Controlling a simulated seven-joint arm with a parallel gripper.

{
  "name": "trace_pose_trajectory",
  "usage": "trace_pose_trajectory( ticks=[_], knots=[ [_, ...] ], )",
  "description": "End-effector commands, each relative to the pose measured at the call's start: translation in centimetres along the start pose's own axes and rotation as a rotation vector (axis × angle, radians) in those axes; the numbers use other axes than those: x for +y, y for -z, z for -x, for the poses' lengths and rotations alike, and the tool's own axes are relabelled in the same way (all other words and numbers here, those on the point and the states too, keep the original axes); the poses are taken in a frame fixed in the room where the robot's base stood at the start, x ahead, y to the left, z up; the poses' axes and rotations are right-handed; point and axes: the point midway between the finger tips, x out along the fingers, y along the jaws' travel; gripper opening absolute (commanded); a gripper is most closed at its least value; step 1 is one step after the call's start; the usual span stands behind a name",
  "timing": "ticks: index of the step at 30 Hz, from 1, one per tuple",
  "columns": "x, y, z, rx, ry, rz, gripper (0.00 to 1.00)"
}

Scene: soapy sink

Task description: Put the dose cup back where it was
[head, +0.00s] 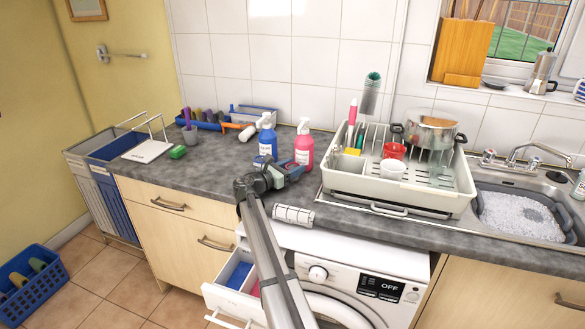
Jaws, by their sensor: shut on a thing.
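My gripper (290,171) is over the counter, just in front of the blue spray bottle (267,138) and the pink spray bottle (304,145). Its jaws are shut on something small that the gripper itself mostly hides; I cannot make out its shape. I cannot clearly pick out the dose cup anywhere in the head view. The washing machine's detergent drawer (222,300) is pulled out at the front, with blue and pink inside it. My arm crosses in front of the drawer's right side and hides part of it.
A dish rack (345,184) with a pot, a red cup and a white cup stands to the right. The sink (520,206) holds foamy water. A rolled cloth (294,214) lies at the counter's front edge.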

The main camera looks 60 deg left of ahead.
Motion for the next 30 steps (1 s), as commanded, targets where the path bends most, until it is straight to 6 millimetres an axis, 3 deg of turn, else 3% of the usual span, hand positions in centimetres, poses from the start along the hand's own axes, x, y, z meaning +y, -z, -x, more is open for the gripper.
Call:
trace_pose_trajectory(
  ticks=[6,7,15,24,30],
  knots=[
    [0.0,0.3,0.0,0.0,0.0,0.001,0.25],
    [0.0,0.3,0.0,0.0,0.0,0.001,0.54],
    [0.0,0.3,0.0,0.0,0.0,0.001,0.79],
    [0.0,-0.1,0.0,0.0,0.0,0.0,0.79],
    [-0.1,0.0,2.4,0.0,-0.001,0.001,0.79]
  ],
)
